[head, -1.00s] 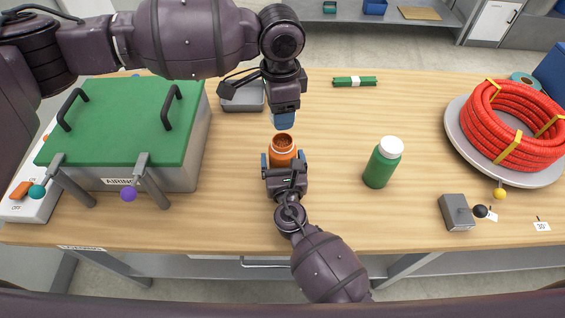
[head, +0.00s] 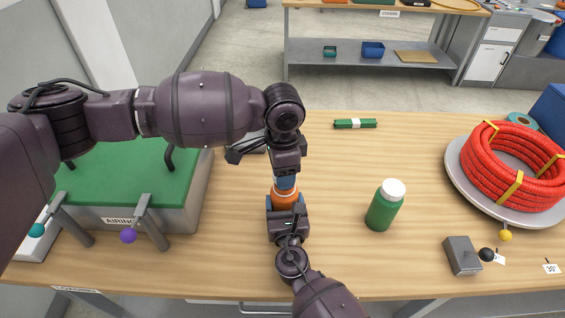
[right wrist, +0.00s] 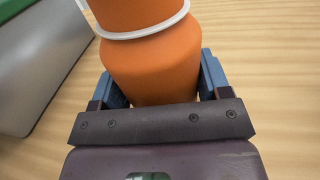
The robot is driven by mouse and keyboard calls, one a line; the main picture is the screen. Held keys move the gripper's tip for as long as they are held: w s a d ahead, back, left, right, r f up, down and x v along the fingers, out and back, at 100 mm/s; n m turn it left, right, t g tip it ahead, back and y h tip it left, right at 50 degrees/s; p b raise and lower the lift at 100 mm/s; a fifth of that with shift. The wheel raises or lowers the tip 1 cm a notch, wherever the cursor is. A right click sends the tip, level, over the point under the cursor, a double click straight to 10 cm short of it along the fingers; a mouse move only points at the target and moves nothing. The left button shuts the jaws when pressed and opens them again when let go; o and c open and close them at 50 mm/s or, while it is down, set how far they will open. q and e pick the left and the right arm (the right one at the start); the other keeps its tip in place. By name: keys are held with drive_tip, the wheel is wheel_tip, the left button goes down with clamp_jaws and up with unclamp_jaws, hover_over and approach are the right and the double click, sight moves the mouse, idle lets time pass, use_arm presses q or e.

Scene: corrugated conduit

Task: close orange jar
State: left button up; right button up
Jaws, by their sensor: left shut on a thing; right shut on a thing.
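The orange jar (head: 286,198) stands upright at the middle of the table. My right gripper (head: 286,205) comes from the near side and is shut around its body. In the right wrist view the jar (right wrist: 155,68) sits between both blue fingers, with a white ring (right wrist: 146,27) around it and more orange above the ring. My left gripper (head: 285,181) points down directly over the jar's mouth, its fingers shut on the lid, which is mostly hidden. I cannot tell whether the lid is seated.
A green jar with a white cap (head: 385,205) stands right of the orange jar. A red conduit coil (head: 515,165) lies on a round plate at right. A grey block (head: 461,256) is near the front edge. A green-lidded box (head: 125,190) fills the left.

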sight(284, 201)
idle(0.5)
use_arm(q)
drive_tip(key=shift+f, duration=0.9)
drive_tip(key=shift+f, duration=0.6)
